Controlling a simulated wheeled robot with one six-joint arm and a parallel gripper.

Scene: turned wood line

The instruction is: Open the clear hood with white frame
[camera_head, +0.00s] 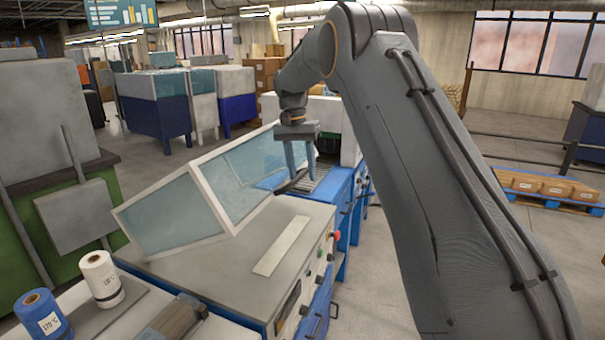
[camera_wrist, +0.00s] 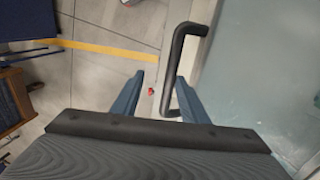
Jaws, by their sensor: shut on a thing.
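The clear hood with white frame (camera_head: 213,196) sits over the grey-topped machine in the head view, its panes slanted. I cannot tell from this angle how far its lower edge stands off the machine. Its pale pane and frame (camera_wrist: 245,75) fill the right of the wrist view. A black bar handle (camera_wrist: 174,62) runs along the frame edge, and its lower part lies between my fingers. My gripper (camera_head: 302,168) points down at the hood's right edge in the head view. It is shut on the handle (camera_head: 288,185), its blue fingers (camera_wrist: 161,78) on either side of it.
The machine's grey top (camera_head: 250,235) has a pale strip on it. A blue conveyor section (camera_head: 338,185) lies beyond the gripper. White and blue spools (camera_head: 100,275) stand at the lower left. Open floor with a yellow line (camera_wrist: 90,47) shows in the wrist view.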

